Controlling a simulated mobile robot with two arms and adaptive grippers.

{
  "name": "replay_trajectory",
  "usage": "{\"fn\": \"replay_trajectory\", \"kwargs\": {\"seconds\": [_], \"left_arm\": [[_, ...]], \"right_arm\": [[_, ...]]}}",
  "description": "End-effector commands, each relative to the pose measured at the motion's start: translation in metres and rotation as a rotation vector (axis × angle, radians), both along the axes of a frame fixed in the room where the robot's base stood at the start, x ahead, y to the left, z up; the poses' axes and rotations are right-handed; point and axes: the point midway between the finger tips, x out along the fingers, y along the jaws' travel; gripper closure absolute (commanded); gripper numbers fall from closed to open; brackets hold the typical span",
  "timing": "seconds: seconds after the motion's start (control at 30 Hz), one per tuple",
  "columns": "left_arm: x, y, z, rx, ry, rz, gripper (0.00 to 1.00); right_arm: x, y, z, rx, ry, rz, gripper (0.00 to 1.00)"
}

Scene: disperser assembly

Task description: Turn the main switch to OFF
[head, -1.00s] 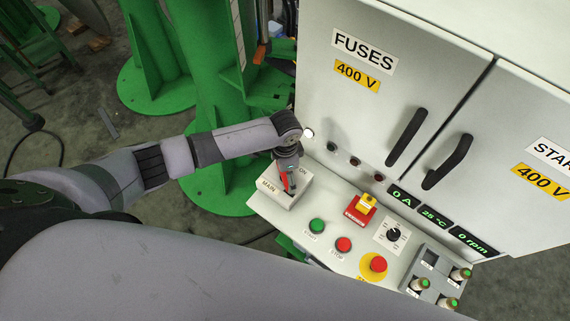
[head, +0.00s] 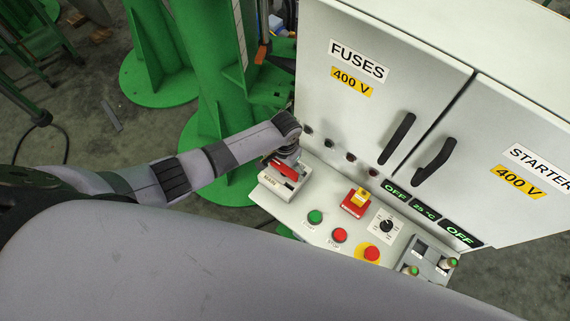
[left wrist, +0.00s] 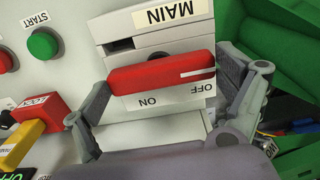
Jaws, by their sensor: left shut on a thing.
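The main switch is a light grey box (head: 268,186) labelled MAIN at the left end of the control panel; it also shows in the left wrist view (left wrist: 118,28). Its red handle (left wrist: 160,74) lies across the box there, and its white mark is at the end beside the word OFF. The handle also shows in the head view (head: 284,171). My left gripper (head: 287,160) is shut on the handle, with one finger at each end in the left wrist view (left wrist: 165,88). My right gripper is not in view.
Right of the switch on the panel (head: 309,232) are a green START button (head: 315,216), a red STOP button (head: 339,235), a red-and-yellow lock (head: 355,202) and an emergency button (head: 371,254). The cabinet doors (head: 350,120) rise behind.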

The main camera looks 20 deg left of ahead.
Motion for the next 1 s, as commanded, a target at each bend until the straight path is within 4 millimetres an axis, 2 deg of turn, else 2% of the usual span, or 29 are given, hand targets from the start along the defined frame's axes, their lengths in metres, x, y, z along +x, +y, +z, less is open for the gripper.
{"fn": "replay_trajectory", "kwargs": {"seconds": [0.4,0.43,0.53,0.87,1.0], "left_arm": [[0.0010,0.0004,0.0003,0.000,-0.002,0.014,0.36],[0.0010,0.0004,0.0003,-0.001,-0.002,0.014,0.08],[0.0010,0.0003,0.0003,0.000,-0.001,0.014,0.01],[0.0006,0.0002,0.0005,0.000,-0.001,0.010,0.00],[0.0010,0.0000,0.0083,-0.001,-0.002,0.010,0.00]], "right_arm": [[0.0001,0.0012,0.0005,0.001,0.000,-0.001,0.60],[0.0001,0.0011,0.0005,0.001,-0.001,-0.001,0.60],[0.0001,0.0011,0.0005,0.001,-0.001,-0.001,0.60],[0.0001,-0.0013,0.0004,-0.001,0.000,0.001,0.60],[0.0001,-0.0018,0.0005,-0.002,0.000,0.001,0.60]]}}
